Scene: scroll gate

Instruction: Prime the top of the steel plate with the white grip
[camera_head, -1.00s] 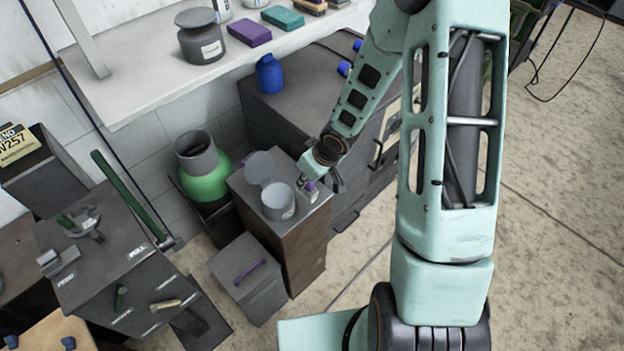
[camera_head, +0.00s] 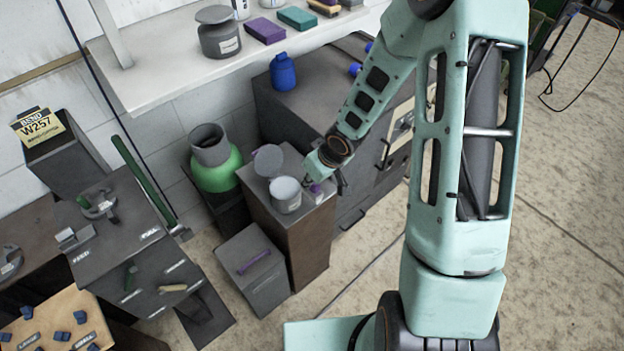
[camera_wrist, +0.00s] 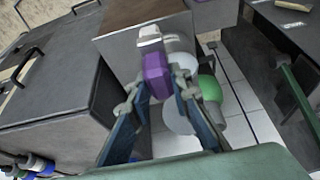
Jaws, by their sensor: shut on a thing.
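My gripper (camera_head: 322,185) is at the right side of the small pedestal, beside an open grey pot (camera_head: 286,195) with its lid raised. In the wrist view my gripper (camera_wrist: 157,88) has its fingers on both sides of a purple block (camera_wrist: 157,72) and is shut on it. A pale grey-white piece (camera_wrist: 150,38) sits at the far end of the purple block. The purple also shows small in the head view (camera_head: 316,189). I see no white grip held. I cannot make out the steel plate for certain.
The pedestal (camera_head: 310,235) stands between a grey box with a purple handle (camera_head: 262,285) and a dark cabinet (camera_head: 285,105). A green bottle (camera_head: 217,170) is behind. A dark machine (camera_head: 125,235) with levers stands left. Open floor (camera_head: 560,220) lies right.

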